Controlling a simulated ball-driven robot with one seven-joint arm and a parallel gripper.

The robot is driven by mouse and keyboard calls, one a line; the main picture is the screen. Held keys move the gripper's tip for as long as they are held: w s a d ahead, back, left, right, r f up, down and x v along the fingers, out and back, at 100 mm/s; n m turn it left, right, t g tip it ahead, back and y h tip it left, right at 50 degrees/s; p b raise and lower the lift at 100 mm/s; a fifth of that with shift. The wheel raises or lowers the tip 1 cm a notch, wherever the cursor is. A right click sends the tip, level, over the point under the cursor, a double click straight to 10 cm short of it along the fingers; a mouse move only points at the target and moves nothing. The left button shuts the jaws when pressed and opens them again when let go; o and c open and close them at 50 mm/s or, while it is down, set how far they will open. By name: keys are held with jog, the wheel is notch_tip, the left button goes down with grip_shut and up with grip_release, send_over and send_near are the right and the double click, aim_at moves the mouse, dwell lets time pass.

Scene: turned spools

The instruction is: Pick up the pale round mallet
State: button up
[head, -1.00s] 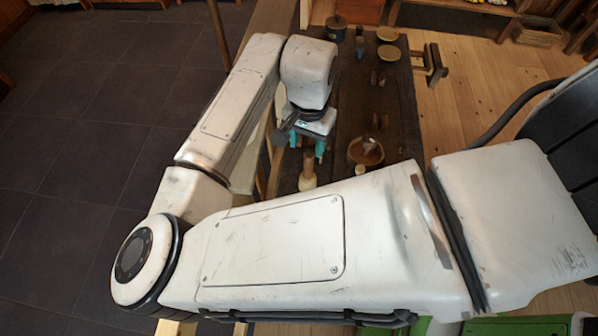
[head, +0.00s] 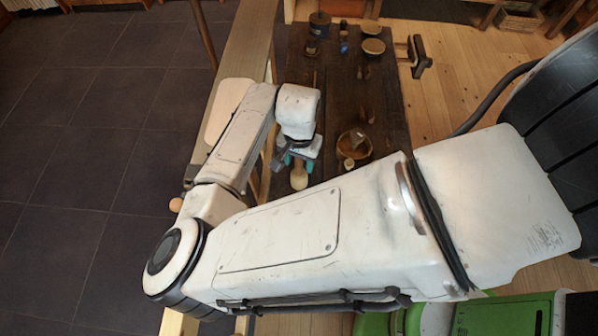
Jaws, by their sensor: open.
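The pale round mallet (head: 299,181) is on the dark tabletop, just below my gripper in the head view. Its lower, pale rounded part shows. Its upper part is hidden behind or between the fingers. My gripper (head: 297,163) has teal fingers, points down and is open at the mallet's upper end. I cannot tell whether the fingers touch it. My forearm covers the table just in front of the mallet.
A brown bowl (head: 353,146) and a small pale piece (head: 348,163) stand right of the mallet. Dark spool-like pieces (head: 366,115) stand farther back, with round dishes (head: 373,47) and a dark pot (head: 320,24) at the far end. A wooden rail (head: 250,45) runs along the left.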

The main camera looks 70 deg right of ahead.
grip_shut()
dwell(0.4)
jog(key=shift+r, duration=0.1)
jog(key=shift+r, duration=0.6)
jog(key=s+a+r+b, duration=0.3)
jog(key=s+a+r, duration=0.5)
jog(key=s+r, duration=0.3)
jog(key=shift+a+r+b, duration=0.35)
jog(key=shift+a, duration=0.05)
